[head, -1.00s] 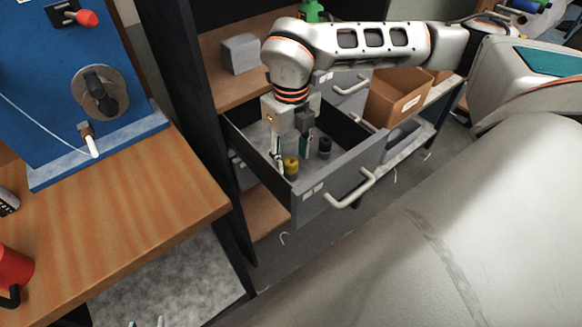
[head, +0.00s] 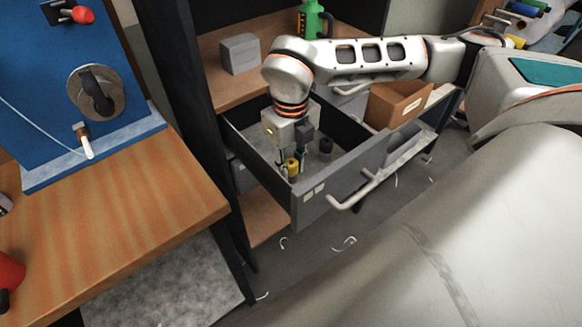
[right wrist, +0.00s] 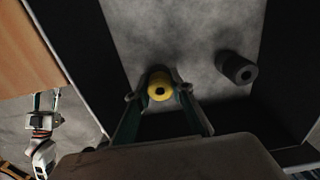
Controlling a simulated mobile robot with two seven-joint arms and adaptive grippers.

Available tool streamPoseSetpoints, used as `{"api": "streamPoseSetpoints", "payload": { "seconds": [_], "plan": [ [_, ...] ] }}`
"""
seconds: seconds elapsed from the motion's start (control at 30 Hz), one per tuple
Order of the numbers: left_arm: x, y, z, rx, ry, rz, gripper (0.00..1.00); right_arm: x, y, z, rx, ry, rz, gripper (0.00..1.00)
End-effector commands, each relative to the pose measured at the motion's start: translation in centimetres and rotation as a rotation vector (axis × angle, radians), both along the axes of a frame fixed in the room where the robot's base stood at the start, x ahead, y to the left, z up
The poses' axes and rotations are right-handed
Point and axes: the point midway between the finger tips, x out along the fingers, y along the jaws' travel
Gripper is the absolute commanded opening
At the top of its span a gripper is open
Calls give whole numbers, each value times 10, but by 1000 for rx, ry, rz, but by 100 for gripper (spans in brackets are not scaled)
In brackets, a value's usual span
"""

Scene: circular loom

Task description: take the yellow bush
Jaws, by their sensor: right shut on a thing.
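The yellow bush (head: 292,167) stands in the open grey drawer (head: 312,207). My right gripper (head: 291,161) reaches down into the drawer from above, with its fingers on both sides of the bush. In the right wrist view the yellow bush (right wrist: 160,85) is between the two fingertips (right wrist: 159,92), its dark hole facing the camera. The gripper is shut on it, and the bush appears at the drawer floor. My left gripper (right wrist: 45,108) shows small at the left of the right wrist view, its fingers apart and empty; it is out of the head view.
A black bush (head: 326,146) stands in the drawer; it also shows in the right wrist view (right wrist: 239,69). Drawer walls surround my right gripper. A wooden table (head: 130,215) with a blue board (head: 50,110) is left. A cardboard box (head: 398,103) is right of the drawer.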

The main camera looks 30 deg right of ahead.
Motion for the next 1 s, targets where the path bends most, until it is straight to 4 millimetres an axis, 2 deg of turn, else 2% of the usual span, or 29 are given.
{"api": "streamPoseSetpoints", "payload": {
  "seconds": [0.67, 1.0],
  "plan": [
    [1, 0, 11, 0, -3, 0, 39, 3, 0, 21, 2, -11, -2, 0],
    [1, 0, 30, 0, -2, 1, 39, 1, 0, 50, 1, -4, -1, 0]
  ]
}}
